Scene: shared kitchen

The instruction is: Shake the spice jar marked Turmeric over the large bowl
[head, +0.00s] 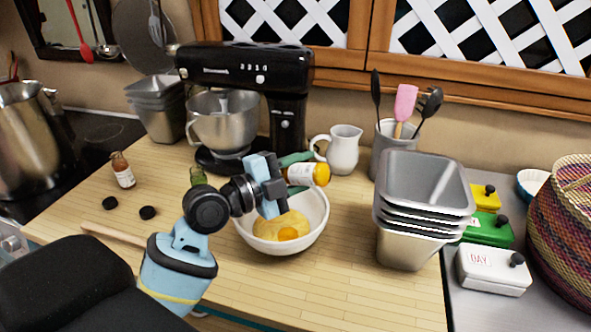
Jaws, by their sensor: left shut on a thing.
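My left gripper (287,176) is shut on a spice jar (302,174). The jar has a pale label and a yellow-orange end. It lies tipped on its side above the right part of the large white bowl (318,228), its yellow-orange end pointing right. The writing on its label is too small to read. The bowl stands on the wooden counter and holds yellow contents with an orange yolk-like spot. My right gripper is not in view.
A stand mixer (245,68) stands behind the bowl, with a white jug (345,150) to its right. Stacked metal tins (412,235) stand right of the bowl. The front counter is clear.

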